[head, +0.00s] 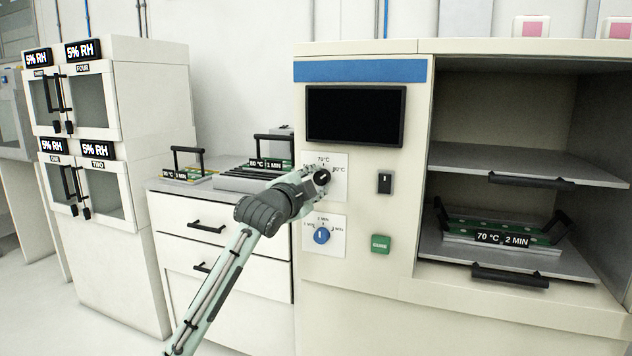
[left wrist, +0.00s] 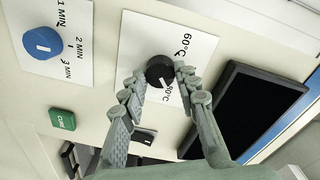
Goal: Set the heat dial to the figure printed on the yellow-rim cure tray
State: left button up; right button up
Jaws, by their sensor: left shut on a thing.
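The heat dial (head: 322,177) is a black round knob on a white plate on the machine front. The plate shows 70 °C at the top and 80 °C at the right. In the left wrist view the dial (left wrist: 160,72) has its white mark turned towards the 80 °C side. My left gripper (head: 314,178) is shut on the dial, one finger on each side; its fingers (left wrist: 160,78) partly cover the plate. A tray (head: 503,239) labelled 70 °C 2 MIN lies on the oven's lower shelf.
Other labelled trays with black handles stand on the white drawer unit (head: 222,205). Below the heat dial are a blue minute dial (head: 321,236) and a green CURE button (head: 380,244). A black switch (head: 385,183) and dark screen (head: 355,116) are nearby.

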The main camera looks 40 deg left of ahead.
pick_arm(q)
jog(key=shift+f+m, duration=0.1)
jog(key=shift+m, duration=0.8)
jog(key=o, duration=1.2)
jog(key=shift+c, duration=0.2)
jog(key=shift+s, duration=0.1)
jog(key=v, duration=1.2)
